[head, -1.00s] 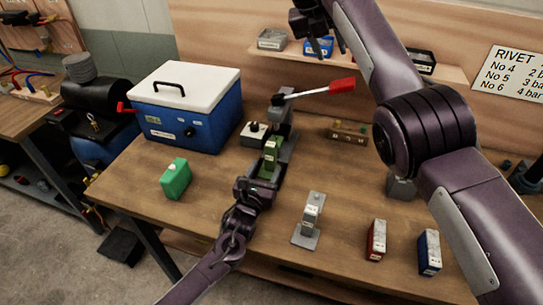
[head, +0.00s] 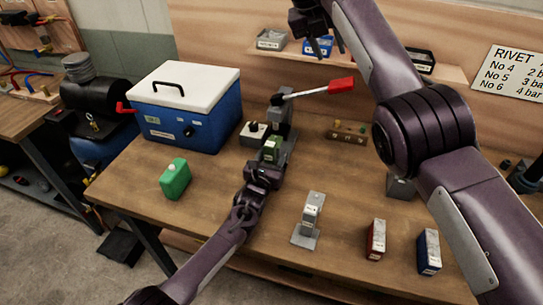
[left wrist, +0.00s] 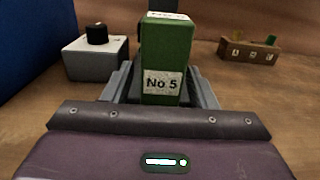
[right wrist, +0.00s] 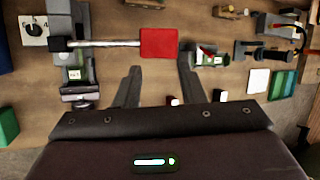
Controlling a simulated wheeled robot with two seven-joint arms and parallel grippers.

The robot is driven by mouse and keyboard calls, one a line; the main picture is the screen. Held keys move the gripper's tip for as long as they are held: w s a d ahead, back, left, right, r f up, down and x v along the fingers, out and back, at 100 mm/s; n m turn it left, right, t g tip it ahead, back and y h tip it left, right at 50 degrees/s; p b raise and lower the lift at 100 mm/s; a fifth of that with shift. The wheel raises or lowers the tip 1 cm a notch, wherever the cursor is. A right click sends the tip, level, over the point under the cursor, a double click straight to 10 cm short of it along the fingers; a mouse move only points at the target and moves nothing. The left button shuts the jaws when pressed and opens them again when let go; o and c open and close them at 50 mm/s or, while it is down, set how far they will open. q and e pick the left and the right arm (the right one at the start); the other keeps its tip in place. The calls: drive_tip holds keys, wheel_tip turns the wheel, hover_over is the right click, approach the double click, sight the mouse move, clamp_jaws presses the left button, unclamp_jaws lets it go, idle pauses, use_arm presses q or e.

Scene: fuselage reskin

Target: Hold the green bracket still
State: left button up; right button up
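The green bracket (left wrist: 168,60), labelled No 5, stands upright at the grey press (head: 281,115) in the middle of the bench; in the head view the bracket (head: 272,149) is partly covered by my left gripper. My left gripper (head: 266,165) is low in front of it. In the left wrist view the left gripper's grey fingers (left wrist: 163,82) lie either side of the bracket, seemingly spread; contact is not clear. My right gripper (head: 319,46) is open and empty, high above the bench near the shelf. The right wrist view shows its fingers (right wrist: 160,75) apart.
The press's red-ended lever (head: 341,86) points right, below my right gripper. A blue cooler (head: 185,122) and green bottle (head: 175,179) stand left. A grey bracket on a plate (head: 309,219), a red block (head: 376,239) and a blue block (head: 429,252) stand front right.

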use_arm(q)
clamp_jaws()
use_arm(e)
drive_tip(key=c, duration=0.4)
drive_tip(key=shift+w+d+m, duration=0.15)
drive_tip(key=shift+m, duration=0.55)
drive_tip(key=shift+c, duration=1.3)
drive_tip(key=shift+w+d+r+m, duration=0.1)
drive_tip(key=shift+w+m, duration=0.05)
drive_tip(key=shift+m, duration=0.35)
drive_tip(key=shift+w+d+m, duration=0.1)
drive_tip(key=shift+m, duration=0.4)
clamp_jaws()
drive_tip(key=w+d+r+m+t+y, duration=0.1)
drive_tip(key=w+d+r+m+t, duration=0.1)
drive_tip(key=m, duration=1.2)
drive_tip(key=w+d+r+m+t, duration=0.1)
drive_tip(key=w+d+m+t, duration=0.15)
drive_tip(key=m, duration=1.15)
drive_tip(key=shift+s+a+f+m+g+y, duration=0.1)
drive_tip(key=shift+s+f+m+g+y, duration=0.3)
drive_tip(key=shift+f+m, duration=0.95)
drive_tip(key=shift+s+d+f+m+g+y, duration=0.15)
drive_tip(key=shift+s+f+m+y, duration=0.45)
drive_tip(key=shift+f, duration=1.15)
drive_tip(key=shift+s+a+f+m+g+y, duration=0.15)
drive_tip(key=shift+s+f+m+g+y, duration=0.3)
drive_tip(key=shift+f+m, duration=1)
